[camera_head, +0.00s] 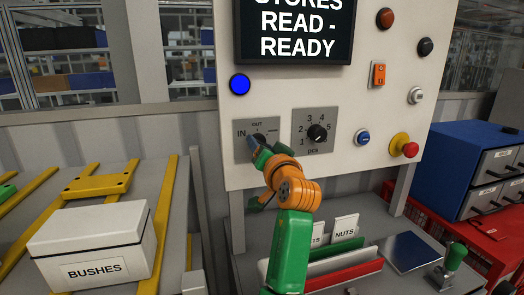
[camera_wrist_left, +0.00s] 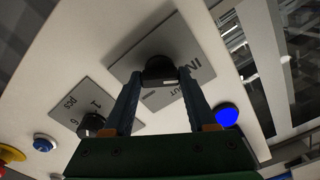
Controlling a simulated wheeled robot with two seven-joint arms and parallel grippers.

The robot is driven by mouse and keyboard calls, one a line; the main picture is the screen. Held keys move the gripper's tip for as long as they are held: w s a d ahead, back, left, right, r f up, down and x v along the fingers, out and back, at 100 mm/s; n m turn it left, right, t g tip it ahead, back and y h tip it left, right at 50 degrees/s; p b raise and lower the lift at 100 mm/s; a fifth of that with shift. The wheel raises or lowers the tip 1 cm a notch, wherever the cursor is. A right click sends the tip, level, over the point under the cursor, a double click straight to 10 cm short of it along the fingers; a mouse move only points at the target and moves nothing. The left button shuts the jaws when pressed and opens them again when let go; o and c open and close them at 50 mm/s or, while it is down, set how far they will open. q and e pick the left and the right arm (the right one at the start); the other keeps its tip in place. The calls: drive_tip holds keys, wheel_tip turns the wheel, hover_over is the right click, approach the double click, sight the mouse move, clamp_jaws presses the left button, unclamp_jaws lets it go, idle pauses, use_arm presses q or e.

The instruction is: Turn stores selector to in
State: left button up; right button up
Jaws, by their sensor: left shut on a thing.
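The stores selector is a black knob on a grey plate (camera_head: 243,148) marked IN and OUT, low on the left of the upright white panel. My left gripper (camera_head: 257,141) is at this plate and covers much of the knob. In the left wrist view the black knob (camera_wrist_left: 159,71) sits between the two fingertips of my left gripper (camera_wrist_left: 158,80), which is shut on it. A white mark shows on the knob, but I cannot tell exactly which label it points at. My right gripper is not in view.
A second black knob (camera_head: 317,133) on a numbered pcs plate is just right of the selector. A blue lit button (camera_head: 240,84) is above it. A red mushroom button (camera_head: 409,149) is further right. A screen (camera_head: 295,35) reads READ - READY. A BUSHES box (camera_head: 95,235) stands left.

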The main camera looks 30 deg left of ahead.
use_arm(q)
drive_tip(key=shift+f+n, duration=0.15)
drive_tip(key=shift+n, duration=0.15)
idle(0.4)
drive_tip(key=o, duration=1.4)
drive_tip(key=shift+c, duration=0.2)
drive_tip(key=b+v, duration=0.3)
drive_tip(key=v, duration=0.4)
drive_tip(key=shift+b, duration=0.3)
